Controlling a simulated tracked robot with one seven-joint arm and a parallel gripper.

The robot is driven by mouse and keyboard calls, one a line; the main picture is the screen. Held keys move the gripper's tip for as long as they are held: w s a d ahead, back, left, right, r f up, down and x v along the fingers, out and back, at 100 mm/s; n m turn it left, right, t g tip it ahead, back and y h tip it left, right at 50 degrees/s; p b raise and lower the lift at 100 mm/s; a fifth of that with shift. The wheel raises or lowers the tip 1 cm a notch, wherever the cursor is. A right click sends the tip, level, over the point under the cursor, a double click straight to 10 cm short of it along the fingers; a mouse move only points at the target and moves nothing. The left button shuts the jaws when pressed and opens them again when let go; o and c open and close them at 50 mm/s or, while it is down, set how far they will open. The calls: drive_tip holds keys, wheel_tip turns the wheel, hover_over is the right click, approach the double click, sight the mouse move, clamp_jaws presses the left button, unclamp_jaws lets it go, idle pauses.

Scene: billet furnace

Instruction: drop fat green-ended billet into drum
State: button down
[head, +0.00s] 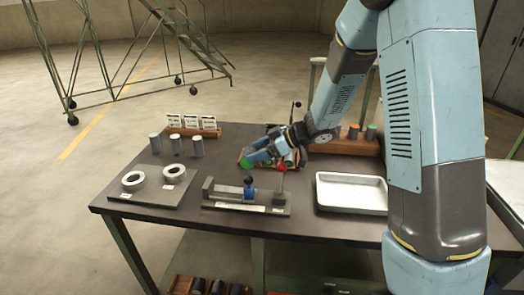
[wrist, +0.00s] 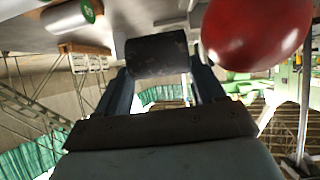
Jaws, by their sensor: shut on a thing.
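My gripper (head: 264,153) is low over the middle of the table in the head view. In the wrist view my gripper (wrist: 160,72) is shut on a dark cylindrical billet (wrist: 157,55), held crosswise between the two fingers. Neither end face of it shows clearly there. A green patch (head: 245,162) shows at the fingertips in the head view; I cannot tell if it is the held billet's end. A pale cylinder with a green end (wrist: 88,11) lies at the upper left of the wrist view. I cannot make out a drum.
A red knob (head: 281,168) stands close to the gripper; it looms large in the wrist view (wrist: 255,30). On the table (head: 225,228) are a fixture (head: 245,196), a white tray (head: 351,193), three grey cylinders, two rings, and a rack (head: 355,146) with coloured-ended billets.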

drive_tip(key=shift+w+a+f, duration=0.25)
drive_tip(key=shift+w+f, duration=0.35)
drive_tip(key=shift+f, duration=0.1)
drive_tip(key=shift+w+a+f, duration=0.2)
drive_tip(key=shift+w+f, duration=0.35)
drive_tip(key=shift+f, duration=0.2)
drive_tip(key=shift+w+a+f, duration=0.25)
drive_tip(key=shift+w+f, duration=0.35)
drive_tip(key=shift+f, duration=0.1)
drive_tip(key=shift+w+f, duration=0.15)
drive_tip(key=shift+f, duration=1.5)
drive_tip(key=shift+c, duration=1.9)
unclamp_jaws()
drive_tip(key=shift+f, duration=0.15)
drive_tip(key=v, duration=1.2)
